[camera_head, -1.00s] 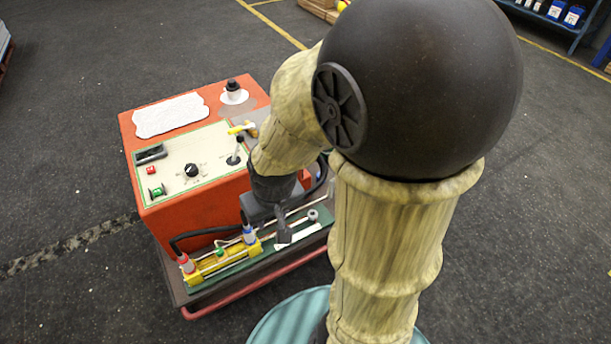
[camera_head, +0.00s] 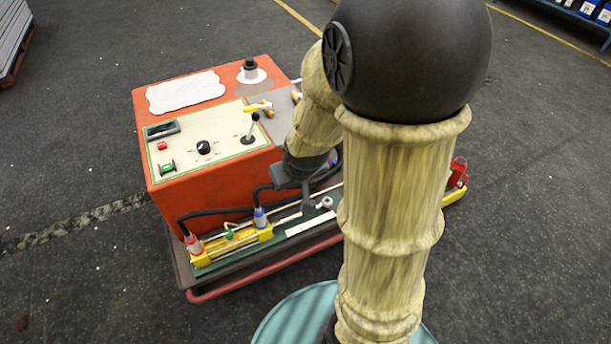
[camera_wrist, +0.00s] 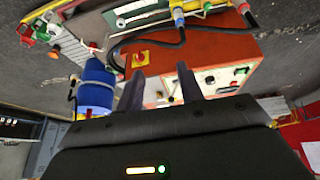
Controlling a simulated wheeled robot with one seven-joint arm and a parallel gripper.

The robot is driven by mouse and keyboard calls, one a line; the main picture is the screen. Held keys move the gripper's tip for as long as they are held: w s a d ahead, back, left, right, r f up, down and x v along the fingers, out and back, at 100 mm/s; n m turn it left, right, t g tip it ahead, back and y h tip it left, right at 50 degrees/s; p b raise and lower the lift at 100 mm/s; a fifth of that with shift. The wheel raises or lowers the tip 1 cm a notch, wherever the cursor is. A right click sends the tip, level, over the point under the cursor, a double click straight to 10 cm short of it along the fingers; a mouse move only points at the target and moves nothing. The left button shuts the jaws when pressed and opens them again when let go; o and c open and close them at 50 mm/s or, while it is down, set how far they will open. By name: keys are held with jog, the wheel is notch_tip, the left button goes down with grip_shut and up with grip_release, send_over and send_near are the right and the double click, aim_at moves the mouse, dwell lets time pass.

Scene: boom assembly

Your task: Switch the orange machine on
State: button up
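The orange machine (camera_head: 215,185) stands on a low cart left of my arm in the head view. Its cream panel (camera_head: 205,140) carries a black knob (camera_head: 203,147), a lever (camera_head: 250,128), a red button (camera_head: 161,145) and a green switch (camera_head: 166,167). In the wrist view the machine (camera_wrist: 225,50) appears upside down. A red rotary switch on a yellow plate (camera_wrist: 140,58) shows on its side, just beyond my fingertips. My gripper (camera_wrist: 160,80) has its two dark fingers apart with nothing seen between them. The head view mostly hides the gripper behind my arm.
The cart's front ledge holds yellow fittings (camera_head: 232,243), hoses and a red rail (camera_head: 265,268). A blue cylinder (camera_wrist: 97,85) stands left of my fingers in the wrist view. A red part (camera_head: 457,172) sits right of my arm. The floor around is clear.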

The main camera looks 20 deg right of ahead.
jog(key=w+d+f+t+b, duration=0.2)
jog(key=w+d+f+b, duration=0.15)
jog(key=f+b, duration=0.3)
jog(key=w+d+f+t+b, duration=0.3)
jog(key=w+f+b, duration=0.25)
jog(key=f, duration=0.25)
jog(key=w+d+f+t+b, duration=0.2)
jog(key=w+d+f+b, duration=0.2)
jog(key=f+b, duration=0.3)
jog(key=d+f+t+y+b, duration=0.1)
jog(key=d+f+t+b, duration=0.4)
jog(key=f+b, duration=0.8)
jog(key=shift+w+d+t+b, duration=0.2)
jog(key=shift+d+t+b, duration=0.2)
jog(key=shift+d+b, duration=0.55)
jog(key=shift+f, duration=0.1)
jog(key=shift+w, duration=0.1)
jog(key=w+b, duration=0.3)
jog(key=w, duration=1.4)
jog(key=shift+a+b, duration=0.25)
jog(key=shift+b, duration=0.1)
